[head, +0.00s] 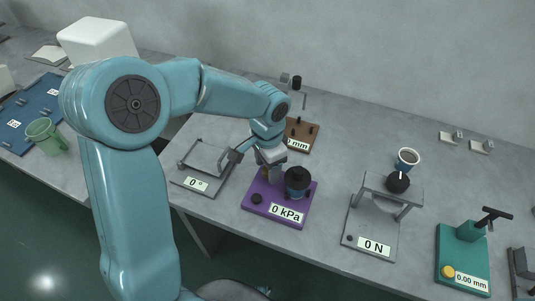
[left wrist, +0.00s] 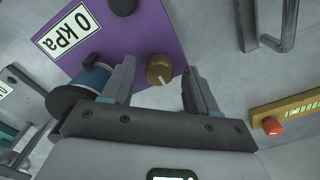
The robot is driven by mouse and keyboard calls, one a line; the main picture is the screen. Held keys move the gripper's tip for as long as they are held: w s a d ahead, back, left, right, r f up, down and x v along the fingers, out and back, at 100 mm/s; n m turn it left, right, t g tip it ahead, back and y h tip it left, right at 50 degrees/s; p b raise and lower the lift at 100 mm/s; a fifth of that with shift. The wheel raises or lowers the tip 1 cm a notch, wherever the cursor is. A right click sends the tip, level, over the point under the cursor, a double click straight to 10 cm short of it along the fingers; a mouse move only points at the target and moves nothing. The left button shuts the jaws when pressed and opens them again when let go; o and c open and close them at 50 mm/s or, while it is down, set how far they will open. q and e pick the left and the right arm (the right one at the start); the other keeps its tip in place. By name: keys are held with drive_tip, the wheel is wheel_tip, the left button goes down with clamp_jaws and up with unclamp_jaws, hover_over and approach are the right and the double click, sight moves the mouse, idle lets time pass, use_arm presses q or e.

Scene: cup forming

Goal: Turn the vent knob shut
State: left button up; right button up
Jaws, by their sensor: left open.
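The vent knob (left wrist: 160,68) is a small brass knob with a white pointer mark. It sits on the purple 0 kPa station (left wrist: 150,30), which also shows in the head view (head: 254,209). In the left wrist view the knob lies between the fingers of my left gripper (left wrist: 159,82), nearer the left finger. The fingers are spread, with a gap on the right; contact on the left is unclear. In the head view my left gripper (head: 267,166) is low over the back left of the station and largely hides the knob. My right gripper is not in view.
A dark blue cylinder with a black top (head: 297,182) stands close right of my left gripper, and a black knob (head: 257,198) sits at the station's front. A grey frame (head: 207,158) stands to the left. The 0 N stand (head: 377,228) is to the right.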

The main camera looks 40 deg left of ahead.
use_arm(q)
wheel_tip(320, 180, up, 16)
drive_tip(key=p, duration=0.1)
drive_tip(key=shift+p, duration=0.3)
drive_tip(key=shift+r, duration=0.15)
